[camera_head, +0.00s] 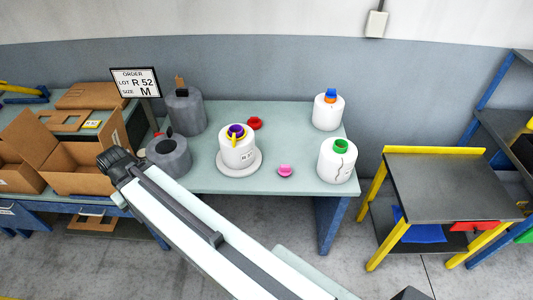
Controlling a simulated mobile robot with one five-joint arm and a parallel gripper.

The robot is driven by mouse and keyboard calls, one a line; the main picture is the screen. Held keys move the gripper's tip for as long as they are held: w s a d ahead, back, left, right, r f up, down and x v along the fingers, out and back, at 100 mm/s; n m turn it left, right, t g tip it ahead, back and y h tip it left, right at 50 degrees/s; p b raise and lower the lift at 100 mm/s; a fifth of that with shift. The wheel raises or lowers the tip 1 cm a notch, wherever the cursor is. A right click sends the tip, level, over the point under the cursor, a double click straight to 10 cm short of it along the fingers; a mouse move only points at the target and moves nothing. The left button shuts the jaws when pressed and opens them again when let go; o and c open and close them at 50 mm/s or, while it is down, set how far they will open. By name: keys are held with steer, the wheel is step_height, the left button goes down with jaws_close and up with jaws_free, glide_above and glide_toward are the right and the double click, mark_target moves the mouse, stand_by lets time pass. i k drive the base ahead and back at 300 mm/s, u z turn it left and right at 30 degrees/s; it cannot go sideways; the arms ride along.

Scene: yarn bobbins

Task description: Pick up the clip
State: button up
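No piece is plainly recognisable as the clip. A thin yellow piece (234,140), possibly the clip, lies against the upper side of the white bobbin (237,157) in the table's middle. This bobbin has a purple plug (236,130) in its top and stands on a round pale base. My arm crosses the lower left, and its dark end, my gripper (116,163), is left of the front grey bobbin (170,158), apart from the yellow piece. Its fingers are too small and dark to make out.
The green table (205,182) also carries a red piece (255,123), a pink piece (286,170), a back grey bobbin (186,112), and white bobbins with blue-orange (327,114) and green (337,163) tops. An order sign (134,83) and cardboard boxes (85,178) stand left; a yellow-legged cart (450,185) stands right.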

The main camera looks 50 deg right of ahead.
mark_target(234, 140)
steer(key=k, duration=0.75)
steer(key=z, duration=0.75)
steer(key=i, duration=1.9)
steer(key=z, duration=0.55)
